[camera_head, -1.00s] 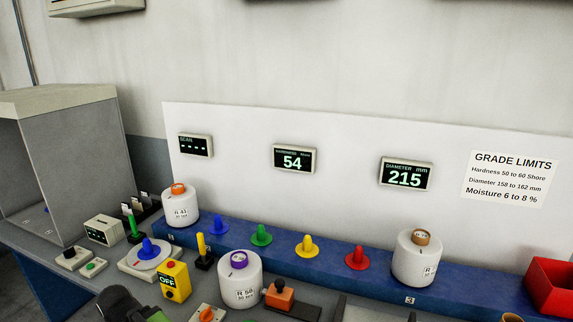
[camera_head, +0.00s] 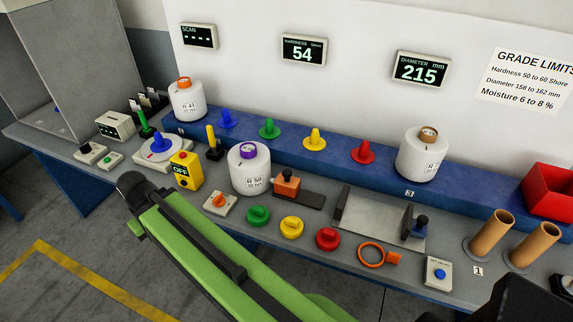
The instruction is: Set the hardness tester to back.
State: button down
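The hardness tester appears to be the orange block (camera_head: 287,182) on a short dark rail (camera_head: 299,197) at the middle of the bench. The block is at the rail's left end, beside a white bobbin with a purple core (camera_head: 249,171). I cannot tell whether its tip touches the bobbin. The hardness display (camera_head: 303,50) on the wall panel reads 54 Shore. My green arm reaches from the bottom edge toward the upper left, in front of the bench, ending in view at a dark rounded part. No gripper fingers show.
A grey cradle (camera_head: 372,219) is right of the rail. The floor at lower left is clear.

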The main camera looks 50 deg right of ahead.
aim_at(285, 184)
jog(key=z, duration=0.05)
jog(key=k, duration=1.2)
jog(key=u, duration=0.55)
jog(key=i, duration=1.45)
jog(key=z, duration=0.5)
